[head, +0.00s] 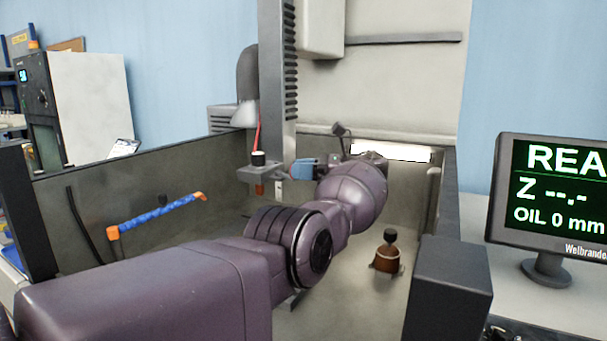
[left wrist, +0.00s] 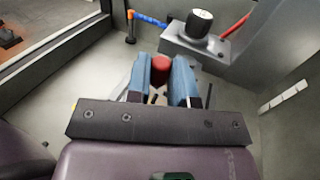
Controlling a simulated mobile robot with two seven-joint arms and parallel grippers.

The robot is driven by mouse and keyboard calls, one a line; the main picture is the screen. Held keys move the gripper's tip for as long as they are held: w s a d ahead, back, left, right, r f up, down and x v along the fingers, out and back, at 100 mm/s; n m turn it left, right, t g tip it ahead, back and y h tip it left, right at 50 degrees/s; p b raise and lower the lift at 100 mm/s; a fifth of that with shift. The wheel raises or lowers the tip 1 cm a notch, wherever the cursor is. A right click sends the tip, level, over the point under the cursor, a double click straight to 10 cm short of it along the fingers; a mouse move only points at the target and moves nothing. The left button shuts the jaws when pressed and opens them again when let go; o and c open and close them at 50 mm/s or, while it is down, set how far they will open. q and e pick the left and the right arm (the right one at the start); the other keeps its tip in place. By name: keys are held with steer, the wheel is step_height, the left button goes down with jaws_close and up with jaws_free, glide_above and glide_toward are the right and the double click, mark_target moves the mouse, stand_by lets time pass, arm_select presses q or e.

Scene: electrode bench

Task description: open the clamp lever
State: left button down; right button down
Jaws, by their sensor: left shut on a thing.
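My left gripper (head: 303,168) reaches across the tank in the head view, its blue fingers beside the grey clamp head (head: 262,174) on the column. In the left wrist view the fingers (left wrist: 160,76) are shut on a red knob (left wrist: 160,63), which appears to be the end of the clamp lever. The rest of the lever is hidden by the fingers. The clamp head also shows there (left wrist: 193,44), just beyond the fingertips, with a black, white-topped knob (left wrist: 200,21) on it. A copper-coloured piece (head: 260,189) hangs under the clamp head. My right gripper is not in view.
A copper-coloured piece with a black knob (head: 387,256) stands on the tank floor at right. A blue hose with orange ends (head: 155,217) runs along the left side. Tank walls (head: 110,185) enclose the area. A dark grey box (head: 447,295) and a monitor (head: 550,195) stand at right.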

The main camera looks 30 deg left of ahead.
arm_select(q)
steer(key=shift+w+g, duration=0.1)
steer(key=shift+g, duration=0.2)
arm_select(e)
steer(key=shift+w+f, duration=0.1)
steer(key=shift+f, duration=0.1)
arm_select(q)
steer(key=c, duration=1)
jaws_free()
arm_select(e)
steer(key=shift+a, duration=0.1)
arm_select(q)
steer(key=b+v, duration=0.5)
steer(key=v, duration=0.2)
steer(key=shift+d+b, duration=0.25)
steer(key=shift+b, duration=0.05)
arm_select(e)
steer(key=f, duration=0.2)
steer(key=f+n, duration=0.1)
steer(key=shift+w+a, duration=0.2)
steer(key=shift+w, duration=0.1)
arm_select(q)
steer(key=shift+w+r, duration=0.1)
steer(key=shift+r, duration=0.05)
